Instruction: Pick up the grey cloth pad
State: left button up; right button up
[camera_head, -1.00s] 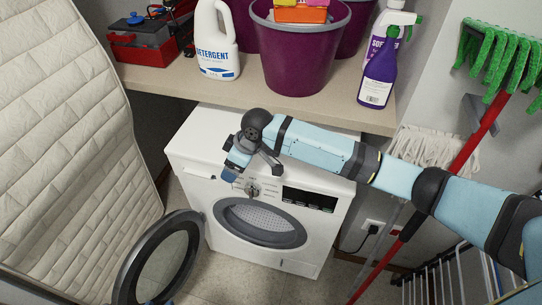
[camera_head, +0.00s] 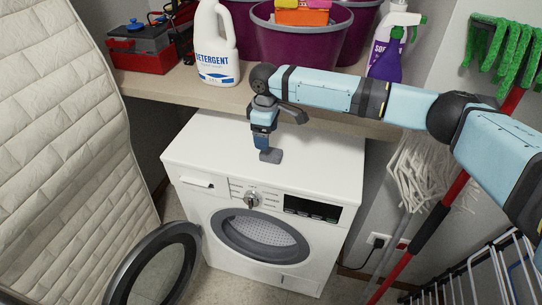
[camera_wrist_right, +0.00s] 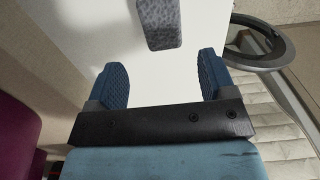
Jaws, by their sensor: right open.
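The grey cloth pad (camera_head: 272,156) lies on the white top of the washing machine, near its middle. It also shows in the right wrist view (camera_wrist_right: 160,22) as a speckled grey block at the top edge, partly cut off. My right gripper (camera_head: 262,145) points down just above and beside the pad and hides part of it. In the right wrist view its two blue fingers (camera_wrist_right: 162,73) are apart with nothing between them, and the pad lies beyond the fingertips. My left gripper is not in view.
The washing machine (camera_head: 185,150) has its round door (camera_head: 158,265) swung open at the left. A wooden shelf (camera_head: 180,88) above and behind carries a detergent bottle (camera_head: 217,50), purple buckets (camera_head: 300,42) and a spray bottle (camera_head: 388,62). Mops and a rack (camera_head: 480,270) stand at the right.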

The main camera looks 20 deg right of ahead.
jog(key=f, duration=0.6)
jog(key=shift+s+a+f, duration=0.15)
jog(key=shift+s+f, duration=0.05)
jog(key=shift+c, duration=0.2)
jog(key=c, duration=1)
jog(key=shift+r, duration=0.2)
notch_tip(320, 180, up, 20)
jog(key=shift+f+p, duration=0.15)
jog(key=shift+p, duration=0.4)
